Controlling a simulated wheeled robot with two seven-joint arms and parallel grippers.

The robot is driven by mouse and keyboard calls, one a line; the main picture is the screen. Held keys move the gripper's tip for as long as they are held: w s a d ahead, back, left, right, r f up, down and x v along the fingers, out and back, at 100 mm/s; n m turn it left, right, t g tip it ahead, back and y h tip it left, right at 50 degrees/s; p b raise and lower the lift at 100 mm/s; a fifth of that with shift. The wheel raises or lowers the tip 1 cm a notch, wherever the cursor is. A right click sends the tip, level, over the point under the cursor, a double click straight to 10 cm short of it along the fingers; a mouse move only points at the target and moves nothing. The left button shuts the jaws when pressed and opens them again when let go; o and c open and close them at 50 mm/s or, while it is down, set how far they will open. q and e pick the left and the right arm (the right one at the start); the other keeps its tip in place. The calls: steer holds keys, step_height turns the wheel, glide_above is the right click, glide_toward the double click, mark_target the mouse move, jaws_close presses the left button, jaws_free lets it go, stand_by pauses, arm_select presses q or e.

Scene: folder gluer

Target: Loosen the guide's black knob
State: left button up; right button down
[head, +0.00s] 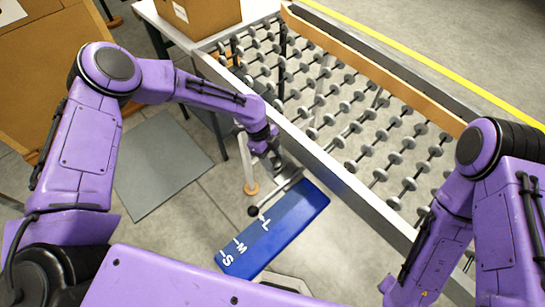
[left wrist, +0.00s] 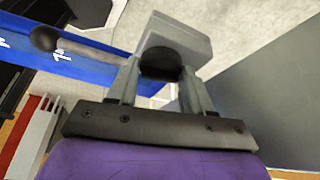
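The black knob (left wrist: 160,63) sits under a grey block of the guide (left wrist: 178,38) in the left wrist view. The fingers of my left gripper (left wrist: 160,85) stand on either side of the knob and appear to touch it, with no clear gap. In the head view my left gripper (head: 272,160) is at the guide beside the conveyor frame, and the knob is hidden there. A grey rod with a black ball end (head: 253,210) reaches over the blue scale plate (head: 272,230) marked S, M, L. My right gripper is out of view.
The roller conveyor (head: 350,120) with its metal side rail lies right of my left gripper. A cardboard box (head: 198,15) stands on a table at the back. A grey mat (head: 160,165) lies on the floor at left. A yellow floor line (head: 420,55) runs behind the conveyor.

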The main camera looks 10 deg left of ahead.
arm_select(q)
steer(key=shift+n, duration=0.3)
steer(key=n+t, duration=0.1)
steer(key=n, duration=0.1)
steer(key=shift+s+n, duration=0.1)
steer(key=shift+n, duration=0.2)
steer(key=n+t, duration=0.1)
steer(key=n, duration=0.2)
steer(key=shift+s+n+t, duration=0.1)
steer(key=shift+n+t, duration=0.2)
steer(key=n+t+p, duration=0.1)
steer(key=n, duration=0.3)
steer(key=shift+s+y, duration=0.1)
steer(key=shift+y, duration=0.3)
steer(key=shift+d+n+t+y+p, duration=0.1)
steer(key=shift+n+t+y+p, duration=0.5)
steer(key=shift+n, duration=1.5)
steer(key=o, duration=1)
